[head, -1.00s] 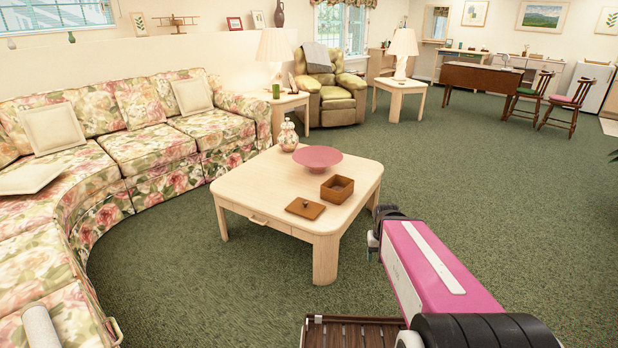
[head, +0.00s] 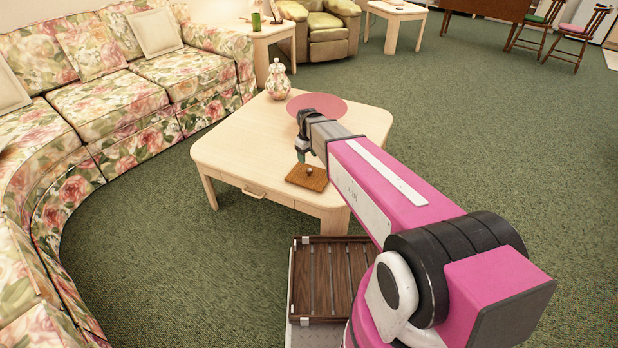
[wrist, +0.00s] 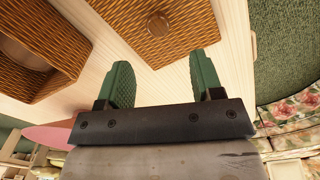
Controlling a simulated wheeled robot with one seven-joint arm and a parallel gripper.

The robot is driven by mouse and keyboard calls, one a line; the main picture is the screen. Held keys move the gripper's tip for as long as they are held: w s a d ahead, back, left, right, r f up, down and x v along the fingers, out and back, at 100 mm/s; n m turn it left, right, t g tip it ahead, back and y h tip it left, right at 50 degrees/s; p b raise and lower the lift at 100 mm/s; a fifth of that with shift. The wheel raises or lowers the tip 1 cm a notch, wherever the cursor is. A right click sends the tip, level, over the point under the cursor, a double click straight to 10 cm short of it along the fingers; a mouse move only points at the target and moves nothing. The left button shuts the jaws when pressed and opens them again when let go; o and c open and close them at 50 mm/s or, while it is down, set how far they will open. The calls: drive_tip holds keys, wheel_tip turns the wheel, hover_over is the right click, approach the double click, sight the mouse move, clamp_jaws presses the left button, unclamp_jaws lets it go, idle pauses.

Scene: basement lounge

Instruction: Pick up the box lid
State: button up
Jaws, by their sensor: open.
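The box lid is a flat brown woven square with a round knob. It lies on the coffee table in the head view (head: 308,178) and at the top middle of the wrist view (wrist: 145,30). My gripper (wrist: 160,75) is open and empty, with its two green fingers apart. The fingers point toward the lid's near edge, and the knob lies beyond the tips. In the head view the gripper (head: 302,155) is just above and behind the lid. The open woven box (wrist: 35,50) stands to the left in the wrist view; my arm hides it in the head view.
A floral sofa (head: 110,100) curves along the left. Green carpet (head: 480,150) is clear to the right.

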sight(309, 170)
drive_tip(key=f, duration=0.8)
drive_tip(key=shift+s+d+f, duration=0.15)
drive_tip(key=shift+s+d, duration=0.1)
drive_tip(key=shift+d, duration=0.05)
drive_tip(key=shift+c, duration=0.2)
clamp_jaws()
